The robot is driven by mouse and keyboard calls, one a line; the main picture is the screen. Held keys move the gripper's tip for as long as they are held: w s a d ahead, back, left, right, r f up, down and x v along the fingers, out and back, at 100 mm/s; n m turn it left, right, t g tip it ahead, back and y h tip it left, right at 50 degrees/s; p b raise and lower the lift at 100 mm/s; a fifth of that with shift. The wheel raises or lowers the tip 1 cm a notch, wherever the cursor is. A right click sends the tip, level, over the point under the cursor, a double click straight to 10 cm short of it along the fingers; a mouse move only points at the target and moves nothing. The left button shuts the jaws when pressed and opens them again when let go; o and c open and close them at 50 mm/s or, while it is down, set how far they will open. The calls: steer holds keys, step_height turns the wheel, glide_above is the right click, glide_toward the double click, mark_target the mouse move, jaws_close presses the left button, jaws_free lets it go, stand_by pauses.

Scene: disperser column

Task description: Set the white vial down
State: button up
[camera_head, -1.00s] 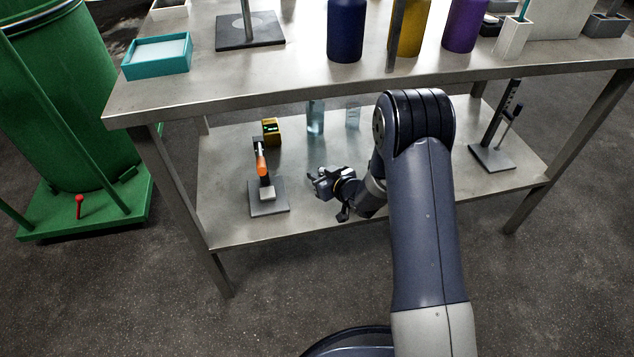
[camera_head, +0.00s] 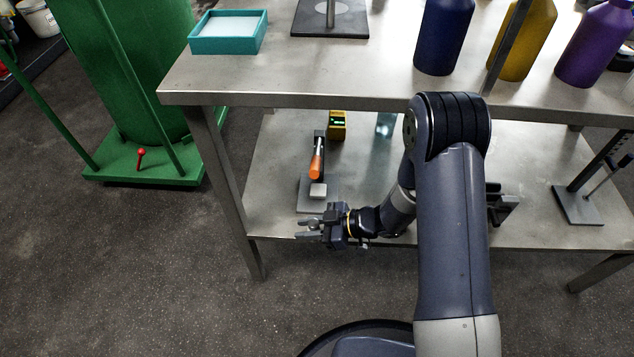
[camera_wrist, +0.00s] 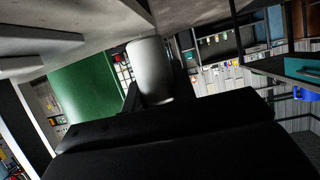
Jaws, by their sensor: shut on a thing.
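The white vial (camera_wrist: 149,68) shows in the wrist view as a pale, smooth cylinder between the fingers of my gripper (camera_wrist: 148,103). It looks greyish in the shade, and its lower end is hidden behind the gripper body. In the head view my gripper (camera_head: 308,229) points left at the front edge of the lower shelf (camera_head: 375,172), in front of the small stand with the orange part (camera_head: 317,164). The vial is too small there to make out clearly.
The upper table top (camera_head: 340,75) overhangs the lower shelf and holds a teal tray (camera_head: 228,45) and blue (camera_head: 443,38), yellow (camera_head: 522,40) and purple (camera_head: 594,45) bottles. A yellow device (camera_head: 337,126) stands behind the orange-part stand. A green drum frame (camera_head: 140,165) is left.

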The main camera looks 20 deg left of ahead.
steer(key=w+a+b, duration=0.1)
steer(key=w, duration=0.3)
steer(key=w+a+b, duration=0.1)
steer(key=w, duration=0.3)
steer(key=w+a+b, duration=0.1)
steer(key=w, duration=0.5)
steer(key=w+b, duration=0.1)
steer(key=w+a+f+b, duration=0.1)
steer(key=shift+w+f, duration=0.1)
steer(key=shift+w, duration=0.15)
steer(key=shift+f, duration=0.15)
steer(key=shift+f, duration=0.2)
steer(key=o, duration=1)
steer(key=shift+r, duration=0.1)
